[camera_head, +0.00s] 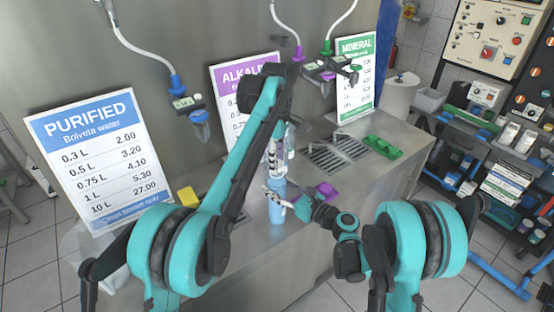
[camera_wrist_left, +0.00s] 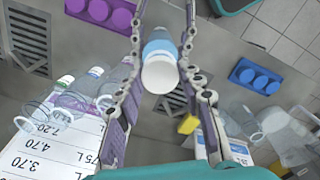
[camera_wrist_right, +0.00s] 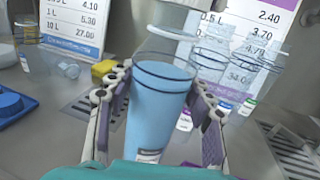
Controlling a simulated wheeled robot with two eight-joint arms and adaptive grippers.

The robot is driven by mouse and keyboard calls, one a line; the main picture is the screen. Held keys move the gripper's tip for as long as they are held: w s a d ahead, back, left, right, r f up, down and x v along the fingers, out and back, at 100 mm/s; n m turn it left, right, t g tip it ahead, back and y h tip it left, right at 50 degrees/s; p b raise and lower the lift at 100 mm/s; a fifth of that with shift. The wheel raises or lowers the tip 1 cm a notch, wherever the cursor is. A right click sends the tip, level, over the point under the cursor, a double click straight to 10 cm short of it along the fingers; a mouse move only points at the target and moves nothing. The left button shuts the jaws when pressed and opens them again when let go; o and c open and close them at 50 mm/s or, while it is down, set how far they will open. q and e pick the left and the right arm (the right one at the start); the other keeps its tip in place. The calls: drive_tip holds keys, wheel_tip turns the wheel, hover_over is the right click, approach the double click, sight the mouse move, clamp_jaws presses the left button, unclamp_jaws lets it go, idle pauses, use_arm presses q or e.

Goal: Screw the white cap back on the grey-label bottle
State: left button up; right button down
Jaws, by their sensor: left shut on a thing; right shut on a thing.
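The grey-label bottle (camera_head: 277,214) is blue and upright above the counter's front part. My right gripper (camera_head: 278,197) is shut around its side, and the blue body (camera_wrist_right: 160,110) fills the space between the fingers in the right wrist view. A small grey label (camera_wrist_right: 148,156) shows low on it. My left gripper (camera_head: 277,162) points down from above and is shut on the white cap (camera_wrist_left: 159,77), with the bottle's blue body (camera_wrist_left: 160,48) just beyond it. The cap is in line with the bottle top; I cannot tell whether it is threaded on.
A yellow block (camera_head: 187,197) stands left on the counter. A purple rack (camera_head: 326,192) is close on the right, a green rack (camera_head: 382,147) farther right by the drain grate (camera_head: 335,153). A blue rack (camera_wrist_left: 255,76) and several clear bottles stand around in the left wrist view.

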use_arm(q)
drive_tip(key=shift+f, duration=0.55)
